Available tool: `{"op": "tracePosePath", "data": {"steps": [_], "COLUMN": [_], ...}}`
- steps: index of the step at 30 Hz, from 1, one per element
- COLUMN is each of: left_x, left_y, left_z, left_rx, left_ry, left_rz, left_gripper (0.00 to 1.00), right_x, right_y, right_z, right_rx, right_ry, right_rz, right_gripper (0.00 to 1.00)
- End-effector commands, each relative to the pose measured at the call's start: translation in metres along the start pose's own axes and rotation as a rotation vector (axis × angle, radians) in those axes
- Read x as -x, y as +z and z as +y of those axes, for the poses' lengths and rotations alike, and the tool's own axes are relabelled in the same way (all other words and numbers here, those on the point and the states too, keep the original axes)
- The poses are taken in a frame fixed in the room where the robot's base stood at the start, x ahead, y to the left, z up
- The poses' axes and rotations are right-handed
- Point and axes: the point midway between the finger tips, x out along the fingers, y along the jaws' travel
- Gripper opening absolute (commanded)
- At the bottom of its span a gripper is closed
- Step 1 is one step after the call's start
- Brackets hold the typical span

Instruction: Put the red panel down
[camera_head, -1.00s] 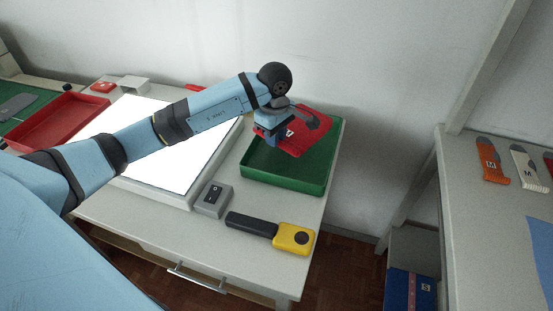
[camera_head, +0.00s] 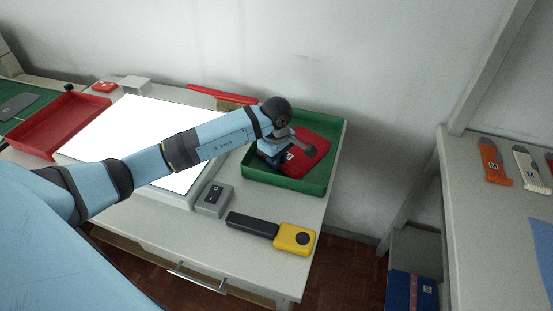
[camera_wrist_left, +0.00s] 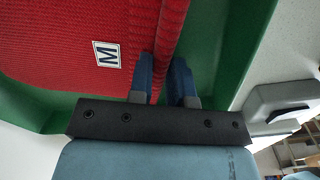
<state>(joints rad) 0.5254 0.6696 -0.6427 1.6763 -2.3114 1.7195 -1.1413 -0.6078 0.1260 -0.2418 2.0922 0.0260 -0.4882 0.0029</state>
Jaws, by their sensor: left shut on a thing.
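The red panel (camera_head: 306,152) is a knitted piece with a white label marked M. It is inside the green tray (camera_head: 328,176), low between its walls; I cannot tell whether it touches the floor. In the left wrist view the panel (camera_wrist_left: 60,50) fills the upper left, with the green tray (camera_wrist_left: 232,60) around it. My left gripper (camera_head: 272,158) reaches down into the tray. In the wrist view its blue fingers (camera_wrist_left: 168,80) are shut on a folded edge of the panel. The fingertips are partly hidden in the head view. My right gripper is not in view.
A bright light panel (camera_head: 130,125) lies left of the tray. A grey switch box (camera_head: 214,199) and a yellow and black tool (camera_head: 293,238) are in front of it. A red tray (camera_head: 58,127) is at far left. A side table (camera_head: 475,215) with labelled pieces stands right.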

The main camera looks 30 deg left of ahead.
Motion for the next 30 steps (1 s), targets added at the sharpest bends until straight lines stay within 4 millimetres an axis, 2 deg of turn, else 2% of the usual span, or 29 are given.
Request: {"op": "tracePosePath", "data": {"steps": [1, 4, 12, 16, 30], "left_x": [-0.002, -0.001, 0.000, 0.009, 0.101], "left_y": [0.000, 0.000, 0.000, -0.001, -0.001], "left_z": [0.000, 0.000, 0.000, 0.001, 0.001], "left_rx": [0.000, 0.000, 0.000, 0.000, -0.001], "left_ry": [0.000, 0.000, 0.000, 0.003, 0.003], "left_rz": [0.000, 0.000, 0.000, 0.001, 0.001], "left_gripper": [0.20, 0.43, 0.44, 0.44, 0.44], "right_x": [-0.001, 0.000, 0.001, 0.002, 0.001], "right_y": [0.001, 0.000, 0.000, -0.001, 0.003], "right_z": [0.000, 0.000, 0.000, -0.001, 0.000], "right_rx": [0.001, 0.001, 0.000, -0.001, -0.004], "right_ry": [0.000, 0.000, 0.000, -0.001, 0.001], "right_rz": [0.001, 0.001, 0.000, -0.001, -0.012], "right_gripper": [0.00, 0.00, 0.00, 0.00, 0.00]}}
